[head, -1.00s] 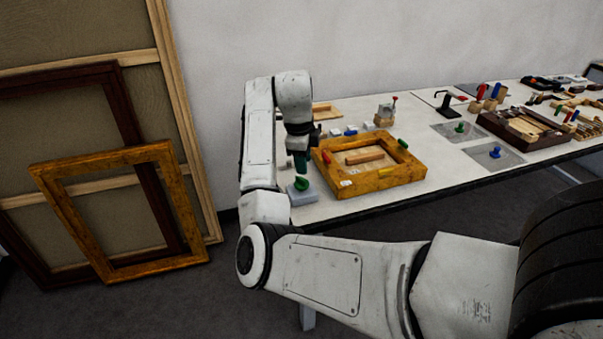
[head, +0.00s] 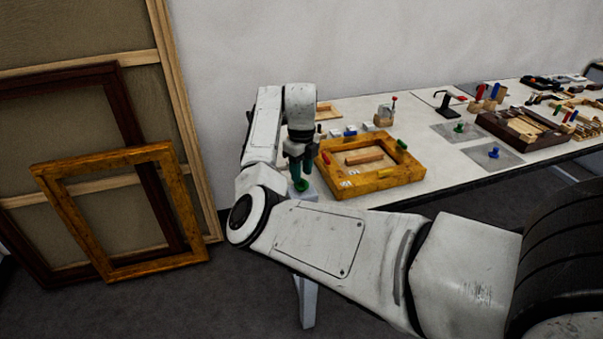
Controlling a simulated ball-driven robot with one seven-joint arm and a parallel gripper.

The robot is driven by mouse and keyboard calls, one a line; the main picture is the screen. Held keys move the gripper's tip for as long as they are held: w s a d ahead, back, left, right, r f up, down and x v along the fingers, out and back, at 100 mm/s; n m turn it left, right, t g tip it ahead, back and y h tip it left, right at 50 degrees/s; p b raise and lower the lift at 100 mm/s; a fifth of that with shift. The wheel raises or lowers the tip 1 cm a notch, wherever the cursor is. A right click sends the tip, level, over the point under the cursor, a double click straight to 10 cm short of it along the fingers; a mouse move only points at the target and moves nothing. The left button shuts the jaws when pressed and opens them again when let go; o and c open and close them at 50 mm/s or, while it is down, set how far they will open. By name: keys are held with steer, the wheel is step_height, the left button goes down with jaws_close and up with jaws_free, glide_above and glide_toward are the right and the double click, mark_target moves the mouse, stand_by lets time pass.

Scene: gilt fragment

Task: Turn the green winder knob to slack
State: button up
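The green winder knob (head: 301,186) sits on a small pale block (head: 310,195) at the near left corner of the table, left of the gilt frame. My gripper (head: 299,174) points straight down over the knob, with its fingers at or just above the knob's top. The fingers are small and dark here, so I cannot tell whether they are apart or closed, or whether they touch the knob. The gripper hides part of the knob, and my arm hides the left side of the block.
A gilt frame (head: 329,180) lies right beside the gripper, with red, green and yellow pieces on it. Another green knob (head: 459,128) and a blue knob (head: 494,153) stand on grey sheets farther right. Frames lean on the left wall.

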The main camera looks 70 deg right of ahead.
steer(key=shift+f, duration=1)
jaws_close()
